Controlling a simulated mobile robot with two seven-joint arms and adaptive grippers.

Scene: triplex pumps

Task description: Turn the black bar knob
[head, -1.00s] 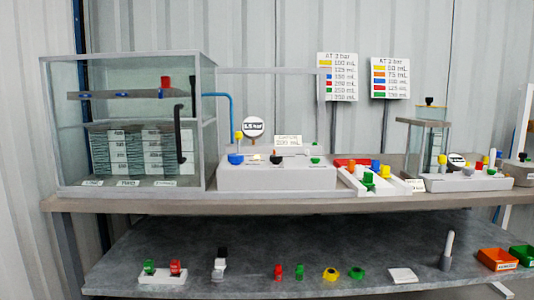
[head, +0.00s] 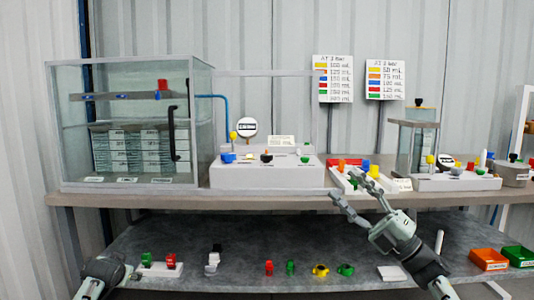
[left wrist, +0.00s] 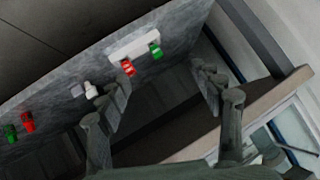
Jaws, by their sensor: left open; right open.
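My right gripper (head: 350,187) is open and empty, in front of the bench edge, right of the console and apart from the black knob. My left arm shows at the lower left of the head view, low by the shelf; its fingers show in the left wrist view (left wrist: 164,82), open and empty, with the shelf behind.
A glass tank (head: 130,125) stands left of the console. A white tray (head: 343,183) of coloured parts lies right of it, partly behind my right gripper. The lower shelf (head: 215,285) holds several small coloured parts, with orange (head: 488,259) and green (head: 518,256) bins at right.

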